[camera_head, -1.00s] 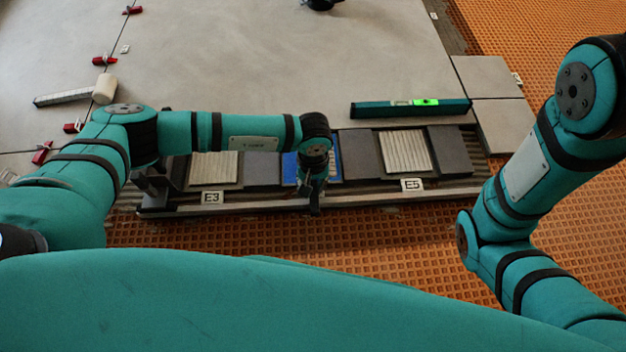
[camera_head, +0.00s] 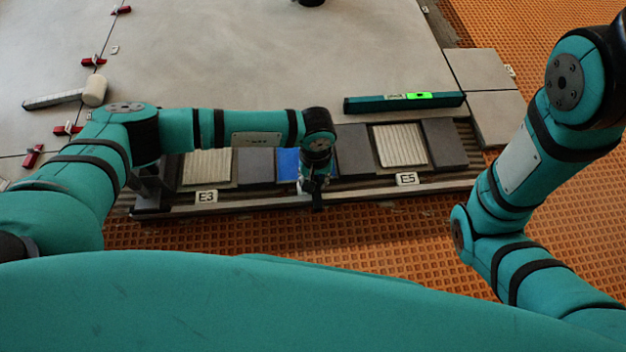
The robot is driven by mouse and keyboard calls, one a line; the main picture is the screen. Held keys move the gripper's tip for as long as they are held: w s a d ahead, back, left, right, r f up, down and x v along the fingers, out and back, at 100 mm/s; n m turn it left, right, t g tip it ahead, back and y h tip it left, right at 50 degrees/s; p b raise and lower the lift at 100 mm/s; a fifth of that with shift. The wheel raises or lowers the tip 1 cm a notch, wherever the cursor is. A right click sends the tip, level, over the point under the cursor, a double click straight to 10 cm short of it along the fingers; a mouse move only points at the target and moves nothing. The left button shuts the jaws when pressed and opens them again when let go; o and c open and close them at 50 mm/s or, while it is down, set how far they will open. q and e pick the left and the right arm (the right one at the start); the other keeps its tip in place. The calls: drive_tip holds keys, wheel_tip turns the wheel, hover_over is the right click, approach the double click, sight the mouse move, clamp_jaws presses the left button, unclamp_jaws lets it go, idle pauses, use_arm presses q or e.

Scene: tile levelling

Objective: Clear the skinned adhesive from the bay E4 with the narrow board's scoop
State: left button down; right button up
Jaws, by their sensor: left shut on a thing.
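Bay E4 lies in the tray (camera_head: 260,207) between the bays labelled E3 (camera_head: 206,196) and E5 (camera_head: 406,179). A blue patch (camera_head: 288,163) shows there, partly covered by my left gripper. My left gripper (camera_head: 314,192) points down over the right part of this bay, at the tray's front side. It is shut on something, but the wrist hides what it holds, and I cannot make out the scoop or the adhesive. A small pale piece shows just left of the fingers. My right arm is at the right; its gripper is out of view.
Ribbed pale pads fill E3 (camera_head: 207,168) and E5 (camera_head: 400,145), with dark grey blocks (camera_head: 444,143) between. A green level (camera_head: 404,102) lies on the slab behind. A white-headed mallet (camera_head: 94,90) and red clips (camera_head: 94,62) are at left. Orange matting (camera_head: 390,240) in front is clear.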

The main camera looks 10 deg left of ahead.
use_arm(q)
drive_tip(key=shift+s+d, duration=0.1)
drive_tip(key=shift+d, duration=0.75)
drive_tip(key=shift+d, duration=0.1)
drive_tip(key=shift+d+b, duration=0.55)
drive_tip(key=shift+d, duration=0.1)
drive_tip(key=shift+w+f, duration=0.1)
drive_tip(key=shift+w, duration=0.15)
drive_tip(key=shift+w+a+b, duration=0.15)
drive_tip(key=shift+w+b, duration=0.2)
drive_tip(key=shift+w+a, duration=0.25)
drive_tip(key=shift+w, duration=0.15)
drive_tip(key=shift+w+a, duration=0.1)
